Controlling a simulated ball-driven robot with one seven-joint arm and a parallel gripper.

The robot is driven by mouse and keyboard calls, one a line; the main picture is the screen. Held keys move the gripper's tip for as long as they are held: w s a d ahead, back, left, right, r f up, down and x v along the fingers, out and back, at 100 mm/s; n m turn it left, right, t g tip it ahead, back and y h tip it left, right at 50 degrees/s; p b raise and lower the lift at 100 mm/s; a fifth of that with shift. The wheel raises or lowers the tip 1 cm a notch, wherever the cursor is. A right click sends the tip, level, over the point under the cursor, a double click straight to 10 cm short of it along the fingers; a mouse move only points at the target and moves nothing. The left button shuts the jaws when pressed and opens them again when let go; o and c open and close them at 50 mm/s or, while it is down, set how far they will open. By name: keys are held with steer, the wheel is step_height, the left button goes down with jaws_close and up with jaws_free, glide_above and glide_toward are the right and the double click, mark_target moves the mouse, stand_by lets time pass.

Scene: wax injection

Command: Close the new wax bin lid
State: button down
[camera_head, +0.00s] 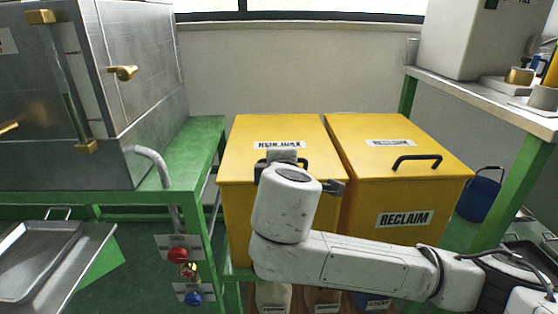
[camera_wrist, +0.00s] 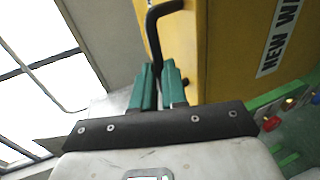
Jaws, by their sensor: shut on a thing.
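The yellow new wax bin (camera_head: 235,215) stands at centre left. Its lid (camera_head: 245,150) looks flat across the top, about level with the neighbouring bin's lid; my arm hides part of its front edge, so I cannot tell if it is fully seated. The black lid handle (camera_head: 304,163) is mostly hidden behind my wrist. In the wrist view the handle (camera_wrist: 151,32) runs down between the green fingers of my gripper (camera_wrist: 159,72), which is shut on it. The yellow lid with its NEW WAX label (camera_wrist: 278,38) fills the upper right there.
The yellow reclaim bin (camera_head: 400,185) stands directly to the right, lid down. A green bench (camera_head: 190,150) with a metal cabinet (camera_head: 140,80) is on the left. A shelf (camera_head: 480,95) overhangs at right. A blue bucket (camera_head: 480,195) is beyond the reclaim bin.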

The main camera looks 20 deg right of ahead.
step_height(320, 180, down, 3)
steer(key=shift+s+r+g, duration=0.15)
steer(key=shift+g, duration=0.15)
steer(key=c, duration=1.2)
jaws_free()
steer(key=shift+s, duration=0.1)
steer(key=shift+o, duration=0.2)
steer(key=r+p+v, duration=0.1)
steer(key=p+v, duration=0.2)
steer(key=v, duration=0.8)
steer(key=shift+p, duration=0.35)
